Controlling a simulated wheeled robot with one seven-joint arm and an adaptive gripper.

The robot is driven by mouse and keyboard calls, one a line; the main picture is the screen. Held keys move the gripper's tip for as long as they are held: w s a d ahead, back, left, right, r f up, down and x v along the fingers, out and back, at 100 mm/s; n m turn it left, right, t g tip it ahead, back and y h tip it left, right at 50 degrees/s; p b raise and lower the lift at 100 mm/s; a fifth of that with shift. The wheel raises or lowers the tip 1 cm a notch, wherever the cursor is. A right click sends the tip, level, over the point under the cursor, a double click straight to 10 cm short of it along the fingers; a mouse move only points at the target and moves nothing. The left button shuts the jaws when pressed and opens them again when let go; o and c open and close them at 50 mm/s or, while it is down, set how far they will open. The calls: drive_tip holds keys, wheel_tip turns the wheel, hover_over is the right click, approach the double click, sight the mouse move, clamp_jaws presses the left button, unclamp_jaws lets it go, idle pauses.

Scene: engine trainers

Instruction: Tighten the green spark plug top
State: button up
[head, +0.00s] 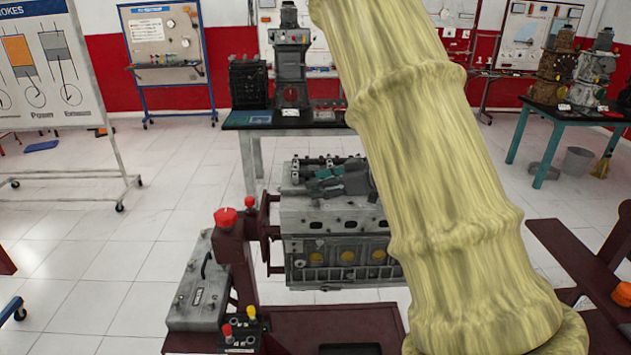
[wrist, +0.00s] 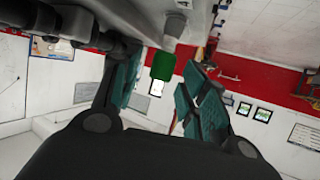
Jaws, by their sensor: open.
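The green spark plug top (wrist: 163,66) is a small green block in the wrist view, with a pale stub (wrist: 169,44) against its upper end, below a grey engine part. My gripper (wrist: 161,72) is open, with one teal-padded finger on each side of the green top. Gaps show on both sides, and I see no contact. In the head view, the grey engine block (head: 336,222) sits on a dark red stand. A dark shape with green parts on top of the block looks like my gripper (head: 322,172). I cannot pick out the spark plug top there.
My arm covers the right side of the engine in the head view. A red-knobbed post (head: 237,255) and a grey case (head: 197,290) stand left of the engine. A table (head: 243,124) with engine models is behind. Open tiled floor (head: 140,235) lies left.

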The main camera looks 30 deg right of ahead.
drive_tip(key=shift+x, duration=0.95)
clamp_jaws()
drive_tip(key=shift+h, duration=0.4)
drive_tip(key=shift+m+t+h+p, duration=0.3)
drive_tip(key=shift+m+t+h, duration=0.3)
drive_tip(key=shift+m+h, duration=0.4)
drive_tip(key=shift+m+t+h+b, duration=0.5)
drive_tip(key=shift+m+h, duration=1.4)
drive_tip(key=shift+h, duration=0.1)
